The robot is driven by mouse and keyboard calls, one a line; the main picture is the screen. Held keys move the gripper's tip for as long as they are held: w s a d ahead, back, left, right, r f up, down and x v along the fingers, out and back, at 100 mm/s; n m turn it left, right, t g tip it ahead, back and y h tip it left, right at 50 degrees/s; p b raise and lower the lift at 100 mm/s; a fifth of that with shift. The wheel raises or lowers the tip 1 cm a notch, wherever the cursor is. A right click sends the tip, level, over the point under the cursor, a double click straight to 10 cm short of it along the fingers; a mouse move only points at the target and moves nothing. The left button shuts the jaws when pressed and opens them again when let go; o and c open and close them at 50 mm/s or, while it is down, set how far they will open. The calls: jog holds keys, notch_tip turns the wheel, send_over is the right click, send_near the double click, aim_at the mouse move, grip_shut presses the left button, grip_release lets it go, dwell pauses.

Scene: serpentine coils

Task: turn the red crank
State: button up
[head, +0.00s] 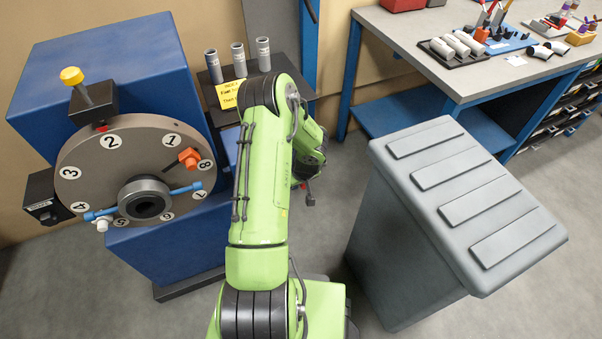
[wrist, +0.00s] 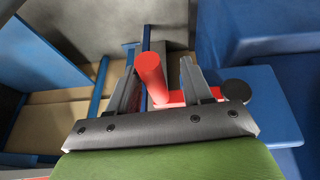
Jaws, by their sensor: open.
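The red crank (wrist: 150,77) shows in the wrist view as an upright red cylindrical grip with a red arm running right at its base toward a round black hub. My gripper (wrist: 160,70) is open, with one dark finger on each side of the red grip. A gap shows on the right of the grip; I cannot tell whether the left finger touches it. In the head view my green arm hides the crank and most of my gripper.
A blue machine with a numbered dial (head: 92,178) stands at left. Three grey cylinders (head: 238,60) stand behind my arm near a yellow note (head: 231,94). A grey lidded bin (head: 400,230) stands at right, before a workbench (head: 385,25). Bare floor lies between arm and bin.

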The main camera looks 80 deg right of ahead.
jog(key=p+v, duration=0.1)
jog(key=v, duration=1.2)
jog(key=shift+p, duration=0.4)
jog(key=shift+w, duration=0.1)
